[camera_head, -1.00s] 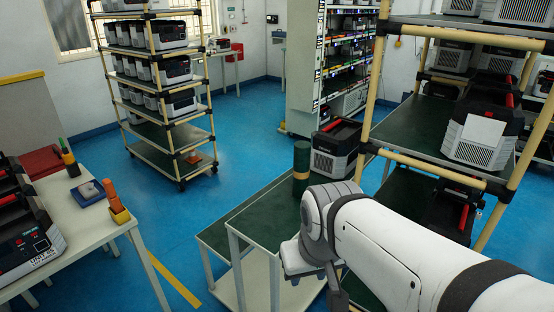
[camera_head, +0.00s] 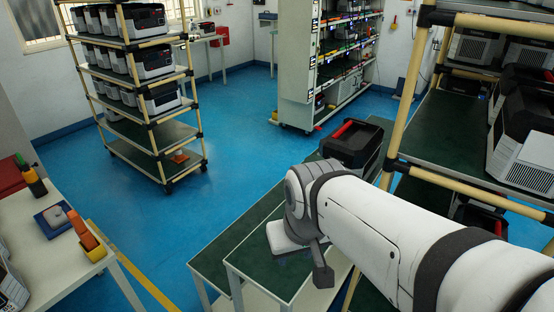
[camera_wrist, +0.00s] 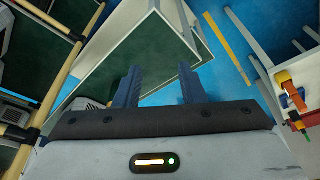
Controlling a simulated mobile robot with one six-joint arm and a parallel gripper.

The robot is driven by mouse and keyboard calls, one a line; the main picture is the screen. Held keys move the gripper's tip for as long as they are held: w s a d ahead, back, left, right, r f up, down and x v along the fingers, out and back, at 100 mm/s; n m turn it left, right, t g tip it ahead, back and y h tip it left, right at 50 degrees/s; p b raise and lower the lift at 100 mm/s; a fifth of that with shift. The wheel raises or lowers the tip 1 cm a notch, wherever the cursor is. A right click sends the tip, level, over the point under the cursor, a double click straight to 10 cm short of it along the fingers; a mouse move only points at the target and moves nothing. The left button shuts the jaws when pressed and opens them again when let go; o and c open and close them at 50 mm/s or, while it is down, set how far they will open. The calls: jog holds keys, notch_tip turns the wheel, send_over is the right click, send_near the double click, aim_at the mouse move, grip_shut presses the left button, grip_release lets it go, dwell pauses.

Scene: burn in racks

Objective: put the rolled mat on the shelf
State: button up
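The rolled mat is not visible now. A second ago it stood upright, a dark green roll with a tan band, on the green-topped bench (camera_head: 215,258); my arm now covers part of that bench. In the wrist view my gripper (camera_wrist: 159,70) is open, with two blue fingers apart and nothing between them. It is over the green bench top (camera_wrist: 108,72), near its edge. In the head view its fingertips cannot be made out. The right rack (camera_head: 470,190) has a partly bare green shelf (camera_head: 440,128).
A black box with a red handle (camera_head: 352,147) sits on the bench's far end beside the right rack's post. White-and-black units (camera_head: 530,155) occupy the right rack. A white table (camera_head: 65,258) with small tools stands at left. Blue floor (camera_head: 235,165) is clear between.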

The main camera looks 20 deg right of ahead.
jog(key=shift+w, duration=0.1)
jog(key=shift+o, duration=0.8)
jog(key=shift+d, duration=0.15)
jog(key=o, duration=0.9)
jog(key=w+d+f+t+b, duration=0.2)
jog(key=w+d, duration=0.1)
jog(key=w, duration=0.2)
jog(key=w+d+f+m+t+h+b, duration=0.1)
jog(key=w+d+f+t+b, duration=0.1)
jog(key=w, duration=0.4)
jog(key=w+d+f+t+h+b, duration=0.1)
jog(key=w+d+f+t+b, duration=0.1)
jog(key=w, duration=0.4)
jog(key=shift+d+f+m+b, duration=0.3)
jog(key=shift+d+f+b, duration=0.55)
jog(key=shift+d, duration=0.3)
jog(key=shift+o, duration=0.3)
jog(key=w+d+f+t+b, duration=0.4)
jog(key=w+d+t+b, duration=0.2)
jog(key=w+d+t, duration=0.1)
jog(key=shift+w+d+f+h, duration=0.3)
jog(key=shift+w+h, duration=0.1)
jog(key=shift+w, duration=0.4)
jog(key=w+d+t, duration=0.1)
jog(key=w+d, duration=0.1)
jog(key=w, duration=0.6)
jog(key=shift+w+r+t, duration=0.15)
jog(key=shift+t, duration=0.25)
